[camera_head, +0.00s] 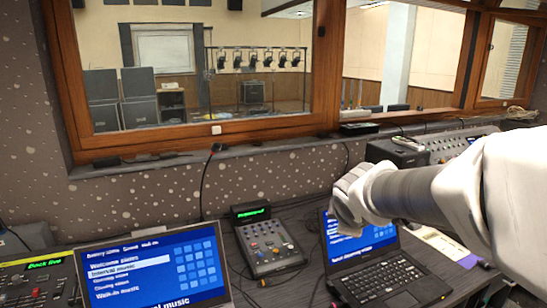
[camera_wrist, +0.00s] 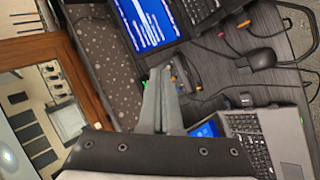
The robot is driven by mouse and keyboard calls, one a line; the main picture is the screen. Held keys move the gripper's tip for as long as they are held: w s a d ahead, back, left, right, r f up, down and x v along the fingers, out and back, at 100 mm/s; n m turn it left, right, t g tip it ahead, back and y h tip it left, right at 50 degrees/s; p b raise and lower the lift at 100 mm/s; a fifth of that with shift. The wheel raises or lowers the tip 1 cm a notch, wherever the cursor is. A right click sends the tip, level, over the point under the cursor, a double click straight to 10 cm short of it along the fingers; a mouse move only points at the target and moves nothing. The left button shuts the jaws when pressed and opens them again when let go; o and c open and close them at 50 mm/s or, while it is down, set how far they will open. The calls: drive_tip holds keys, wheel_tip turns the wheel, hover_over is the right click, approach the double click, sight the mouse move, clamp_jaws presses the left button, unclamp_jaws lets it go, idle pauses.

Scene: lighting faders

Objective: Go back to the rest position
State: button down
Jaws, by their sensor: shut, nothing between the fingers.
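My gripper (camera_wrist: 159,72) shows in the wrist view with its two grey fingers together and nothing between them. It is in the air over the desk, and its fingers overlap the small fader console (camera_wrist: 187,72) in that view. In the head view my arm reaches in from the right, and its end is in front of the right laptop (camera_head: 385,275), covering part of the screen. I cannot make out the fingers there. The small fader console (camera_head: 268,247) with its green display stands clear of my arm, left of the right laptop.
A left laptop (camera_head: 150,265) shows a blue menu. A mixer with a green display (camera_head: 38,285) is at the far left. A larger console (camera_head: 440,147) sits at the back right, near my arm. A wood-framed window (camera_head: 210,135) is behind the desk. Cables and a mouse (camera_wrist: 262,58) lie on the desk.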

drive_tip(key=s+r+m+g+y+p, duration=0.1)
drive_tip(key=s+r+m+p, duration=0.1)
drive_tip(key=s+m, duration=0.5)
drive_tip(key=s+a+r+m+g+y+p, duration=0.1)
drive_tip(key=s+m, duration=0.6)
drive_tip(key=s, duration=0.9)
drive_tip(key=r+g+p, duration=0.1)
drive_tip(key=p, duration=0.1)
drive_tip(key=shift+s+r+g+p, duration=0.3)
drive_tip(key=shift+s+r+p, duration=0.05)
drive_tip(key=shift+p, duration=0.05)
drive_tip(key=shift+a, duration=0.2)
